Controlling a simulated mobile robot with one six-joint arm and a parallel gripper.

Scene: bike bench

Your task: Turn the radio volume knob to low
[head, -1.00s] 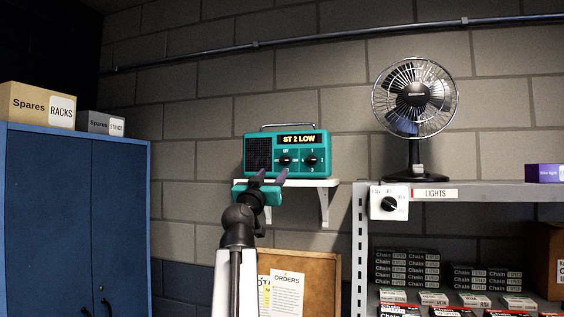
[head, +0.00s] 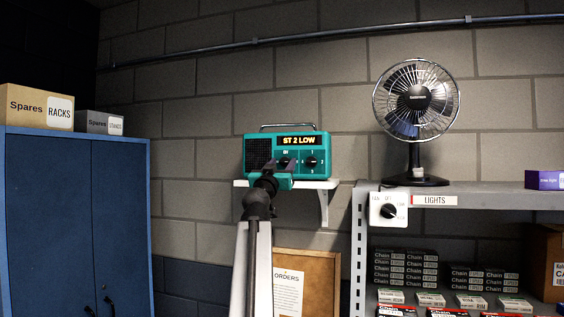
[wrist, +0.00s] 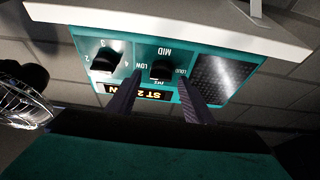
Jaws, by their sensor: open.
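The teal radio (head: 258,157) sits on a small white wall shelf (head: 322,184); its display (head: 299,141) reads "ST 2 LOW". The volume knob (wrist: 162,70) is black, with LOW, MID and LOUD around it, seen upside down in the wrist view. Its exact pointer direction is hard to tell. My gripper (wrist: 157,79) is open, its dark fingers on either side of the volume knob; whether they touch it I cannot tell. In the head view my gripper (head: 278,168) partly hides that knob. The numbered station knob (head: 311,162) is to its right.
A fan (head: 415,98) stands on the grey shelving (head: 470,190) to the right, with a lights switch (head: 388,210) on its edge. A blue cabinet (head: 50,220) stands left. A cork board (head: 322,275) hangs below the radio shelf.

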